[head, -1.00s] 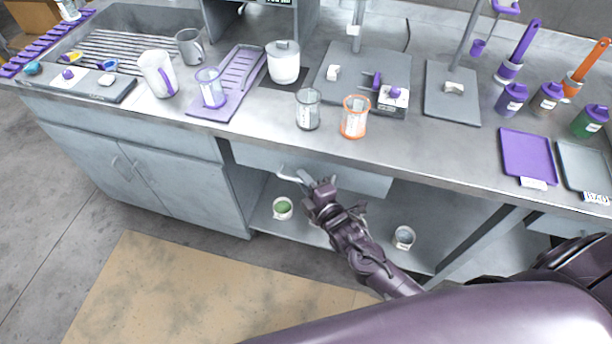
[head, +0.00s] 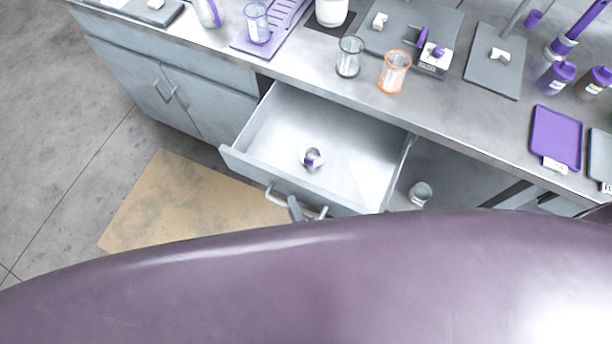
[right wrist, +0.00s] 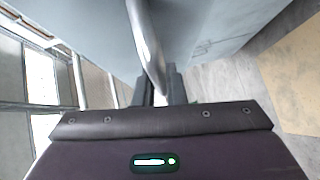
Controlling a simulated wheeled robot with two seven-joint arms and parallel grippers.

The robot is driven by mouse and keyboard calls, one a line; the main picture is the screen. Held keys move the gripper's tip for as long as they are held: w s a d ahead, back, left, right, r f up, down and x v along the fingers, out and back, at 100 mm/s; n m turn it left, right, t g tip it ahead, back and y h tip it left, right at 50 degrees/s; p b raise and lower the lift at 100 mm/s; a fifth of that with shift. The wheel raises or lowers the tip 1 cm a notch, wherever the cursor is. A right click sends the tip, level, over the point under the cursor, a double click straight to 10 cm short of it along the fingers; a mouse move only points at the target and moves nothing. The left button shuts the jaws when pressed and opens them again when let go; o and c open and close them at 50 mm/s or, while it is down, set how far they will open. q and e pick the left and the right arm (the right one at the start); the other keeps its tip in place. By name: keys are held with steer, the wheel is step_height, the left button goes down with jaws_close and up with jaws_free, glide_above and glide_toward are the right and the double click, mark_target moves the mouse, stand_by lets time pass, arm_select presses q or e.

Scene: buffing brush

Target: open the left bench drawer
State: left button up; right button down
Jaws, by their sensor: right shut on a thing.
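The left bench drawer (head: 350,125) is pulled well out from under the bench in the head view, and its inside shows. Its bar handle (head: 274,195) is on the front panel. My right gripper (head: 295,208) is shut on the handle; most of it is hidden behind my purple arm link. In the right wrist view the metal handle (right wrist: 146,45) runs down between the dark fingers of my right gripper (right wrist: 160,88), beside the grey drawer front. My left gripper is not in view.
A small white and purple round item (head: 312,158) lies in the drawer. A glass beaker (head: 349,57) and an orange-rimmed beaker (head: 394,72) stand on the bench top near its edge. A cup (head: 420,193) is on the lower shelf. A tan mat (head: 170,205) lies on the floor.

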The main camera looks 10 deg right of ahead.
steer(key=shift+s+a, duration=0.5)
steer(key=shift+s, duration=0.25)
steer(key=shift+s+a, duration=0.55)
steer(key=shift+s, duration=0.25)
steer(key=shift+s+a, duration=0.5)
steer(key=shift+s, duration=0.25)
steer(key=c, duration=1.5)
jaws_free()
steer(key=shift+d, duration=0.1)
